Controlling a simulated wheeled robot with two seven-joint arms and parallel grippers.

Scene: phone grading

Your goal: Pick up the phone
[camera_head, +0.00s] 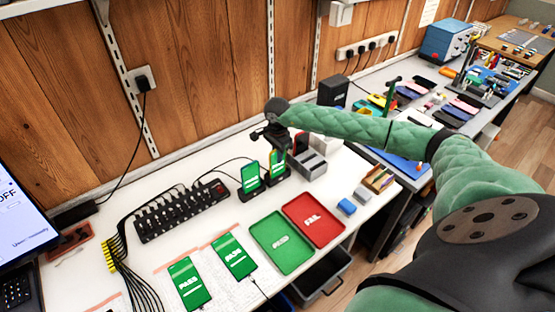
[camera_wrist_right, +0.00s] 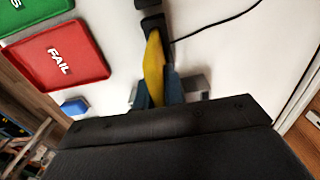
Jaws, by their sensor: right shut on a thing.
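The phone (camera_head: 277,161) has a lit green screen and stands upright at the rear charging stand, below my right gripper (camera_head: 273,139). In the right wrist view, a yellow phone back or case (camera_wrist_right: 153,68) shows between the dark fingers of the right gripper (camera_wrist_right: 158,92), which is shut on it. I cannot tell whether the phone is clear of its stand. Another green-screened phone (camera_head: 250,177) stands just left of it. My left gripper is not in view.
A green tray (camera_head: 262,243) and a red FAIL tray (camera_head: 335,235) lie in front. Two green-screened phones (camera_head: 188,283) (camera_head: 234,256) lie flat. A black multi-port hub (camera_head: 182,212) with cables is on the left. Grey blocks (camera_head: 311,166) and a blue block (camera_head: 346,206) stand right.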

